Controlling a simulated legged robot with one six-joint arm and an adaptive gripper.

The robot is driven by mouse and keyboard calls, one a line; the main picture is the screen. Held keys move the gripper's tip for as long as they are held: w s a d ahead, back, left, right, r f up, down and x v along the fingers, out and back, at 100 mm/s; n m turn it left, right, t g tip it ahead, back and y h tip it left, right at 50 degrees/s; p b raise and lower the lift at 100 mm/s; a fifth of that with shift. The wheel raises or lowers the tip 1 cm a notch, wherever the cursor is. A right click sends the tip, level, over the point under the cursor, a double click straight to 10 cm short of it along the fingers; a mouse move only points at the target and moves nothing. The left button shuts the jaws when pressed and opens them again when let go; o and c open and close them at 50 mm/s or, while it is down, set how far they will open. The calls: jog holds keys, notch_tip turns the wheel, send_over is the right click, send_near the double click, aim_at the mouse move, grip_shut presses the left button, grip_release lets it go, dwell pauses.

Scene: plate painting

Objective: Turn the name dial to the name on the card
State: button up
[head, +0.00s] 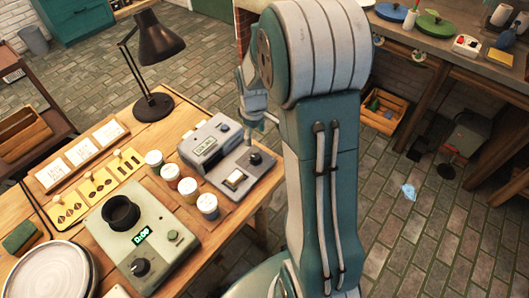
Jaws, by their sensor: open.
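A grey machine (203,150) with a small lit name window (207,146) stands on the wooden table. The lettering in the window is too small to read surely. A dark round dial (255,158) sits on the machine's right part, beside a pale square switch (234,179). Three white cards (82,151) stand in a wooden holder at the table's left; their writing is too small to read. My gripper (262,120) is open, above and behind the machine's right end, apart from the dial. My arm hides part of it.
A pale-green device (143,232) with a green display, a yellow panel (97,190), a plate (46,272) and a black lamp (152,60) share the table.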

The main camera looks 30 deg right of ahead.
send_over(256, 156)
jog(key=a, duration=0.1)
notch_tip(256, 156, down, 4)
jog(key=shift+f, duration=0.2)
jog(key=f, duration=0.1)
jog(key=d+f, duration=0.1)
jog(key=f, duration=0.3)
jog(key=shift+d+f, duration=0.1)
jog(key=shift+d, duration=0.2)
jog(key=shift+a+f, duration=0.1)
jog(key=shift+f, duration=0.15)
jog(key=shift+a+f, duration=0.1)
jog(key=shift+a, duration=0.35)
jog(key=shift+d, duration=0.2)
grip_shut()
